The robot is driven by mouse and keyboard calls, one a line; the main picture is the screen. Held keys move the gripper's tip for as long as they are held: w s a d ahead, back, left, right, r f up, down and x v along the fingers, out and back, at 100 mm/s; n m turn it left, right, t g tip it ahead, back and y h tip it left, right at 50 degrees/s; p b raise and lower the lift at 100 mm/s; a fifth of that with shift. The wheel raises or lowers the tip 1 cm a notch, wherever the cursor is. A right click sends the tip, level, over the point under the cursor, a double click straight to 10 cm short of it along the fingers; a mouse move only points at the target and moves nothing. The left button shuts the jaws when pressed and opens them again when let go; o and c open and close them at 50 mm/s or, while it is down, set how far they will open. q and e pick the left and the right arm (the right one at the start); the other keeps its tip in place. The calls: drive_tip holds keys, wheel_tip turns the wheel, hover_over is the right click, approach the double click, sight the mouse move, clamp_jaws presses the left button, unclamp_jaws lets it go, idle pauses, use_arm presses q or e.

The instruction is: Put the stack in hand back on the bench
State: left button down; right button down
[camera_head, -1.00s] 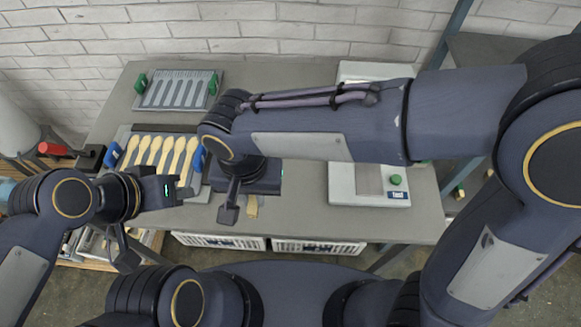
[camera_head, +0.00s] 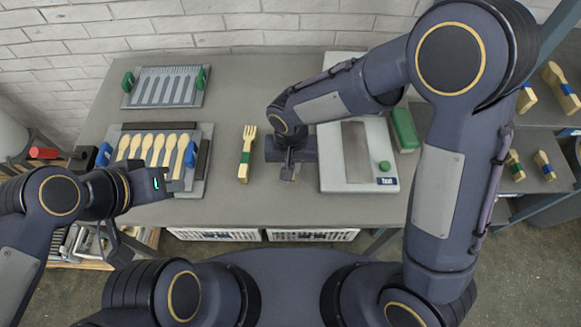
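A stack of wooden forks (camera_head: 245,155) with a green band lies on the bench (camera_head: 225,205), tines toward the back wall, with no gripper touching it. My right gripper (camera_head: 289,172) points down over the bench to the right of this stack, between it and the scale-like device. A small wood-coloured bit shows at its fingertips; I cannot tell whether it is held or lies behind them. My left gripper (camera_head: 158,186) is at the bench's front left, in front of the spoon mould, and its finger opening is not clear.
A mould with several wooden spoons (camera_head: 158,148) and blue handles lies at the left. A grey mould with green handles (camera_head: 165,87) is behind it. A white device with a green button (camera_head: 385,166) and a green block (camera_head: 404,130) stand at the right. Shelves hold more banded stacks (camera_head: 561,88).

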drive_tip(key=shift+f, duration=1)
drive_tip(key=shift+f, duration=0.15)
drive_tip(key=c, duration=1.4)
unclamp_jaws()
